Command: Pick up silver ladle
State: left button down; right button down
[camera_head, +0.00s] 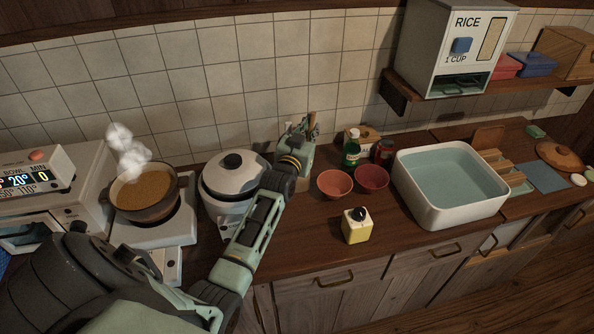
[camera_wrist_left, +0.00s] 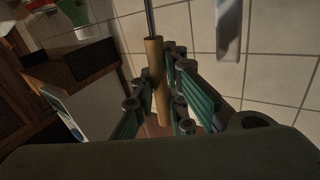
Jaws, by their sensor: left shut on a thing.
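My left gripper (camera_head: 303,130) reaches over the counter to the tiled back wall, just right of the white rice cooker. In the left wrist view my left gripper (camera_wrist_left: 158,98) is shut on a utensil with a light wooden handle (camera_wrist_left: 159,75) and a thin metal shaft. The shaft runs out of the top of that view, so its head is hidden and I cannot confirm it is the silver ladle. In the head view small utensil tips (camera_head: 313,121) show beside the gripper. My right gripper is not in view.
A steaming brown pot (camera_head: 144,193) stands left of the rice cooker (camera_head: 228,178). Two red bowls (camera_head: 334,184), a green bottle (camera_head: 351,152) and a yellow container (camera_head: 356,226) stand right of my arm. A white water basin (camera_head: 468,212) is farther right. The counter's front middle is mostly clear.

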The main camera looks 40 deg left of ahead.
pick_arm(q)
jog(key=shift+r, duration=0.1)
notch_tip(320, 180, up, 9)
jog(key=shift+b, duration=0.85)
jog(key=shift+r, duration=0.45)
